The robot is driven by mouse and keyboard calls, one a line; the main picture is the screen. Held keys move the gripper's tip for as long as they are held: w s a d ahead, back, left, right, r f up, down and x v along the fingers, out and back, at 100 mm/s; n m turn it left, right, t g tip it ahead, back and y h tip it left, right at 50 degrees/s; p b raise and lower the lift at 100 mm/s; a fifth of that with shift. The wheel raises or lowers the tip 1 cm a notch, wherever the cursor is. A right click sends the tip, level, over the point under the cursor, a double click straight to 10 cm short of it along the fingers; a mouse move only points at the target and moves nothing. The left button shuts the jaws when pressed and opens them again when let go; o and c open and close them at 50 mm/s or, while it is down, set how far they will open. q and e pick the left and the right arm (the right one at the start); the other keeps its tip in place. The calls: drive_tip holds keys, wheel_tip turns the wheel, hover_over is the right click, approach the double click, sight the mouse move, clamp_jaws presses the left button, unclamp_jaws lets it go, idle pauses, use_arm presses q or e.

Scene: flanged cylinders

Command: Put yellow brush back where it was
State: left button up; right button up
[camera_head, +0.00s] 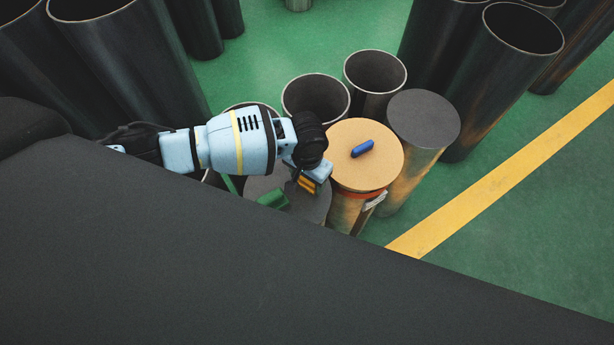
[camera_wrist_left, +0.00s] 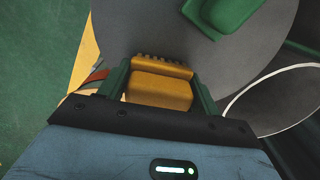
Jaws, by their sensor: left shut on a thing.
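The yellow brush (camera_head: 307,184) is between the fingers of my left gripper (camera_head: 311,178), which is shut on it. In the left wrist view the brush (camera_wrist_left: 160,92) shows between the two green fingers (camera_wrist_left: 162,80), its toothed edge pointing away from the wrist. It is over the dark grey round top (camera_head: 312,207) of a cylinder; I cannot tell whether it touches it. A green object (camera_head: 272,198), perhaps another brush, lies on the same grey top, left of the yellow brush. It also shows in the left wrist view (camera_wrist_left: 225,12). My right gripper is not in view.
A blue brush (camera_head: 362,148) lies on a tan-topped cylinder (camera_head: 385,172) just right of my gripper. Another grey-topped cylinder (camera_head: 425,118) stands beyond it. Open dark cylinders (camera_head: 316,96) stand behind. Green floor with a yellow stripe (camera_head: 500,181) is free at the right.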

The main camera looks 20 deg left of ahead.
use_arm(q)
drive_tip(key=o, duration=1)
drive_tip(key=shift+f, duration=0.1)
drive_tip(key=shift+c, duration=0.2)
wheel_tip(320, 180, up, 11)
drive_tip(key=shift+r+p, duration=0.2)
drive_tip(key=shift+p, duration=0.95)
drive_tip(key=shift+r, duration=0.45)
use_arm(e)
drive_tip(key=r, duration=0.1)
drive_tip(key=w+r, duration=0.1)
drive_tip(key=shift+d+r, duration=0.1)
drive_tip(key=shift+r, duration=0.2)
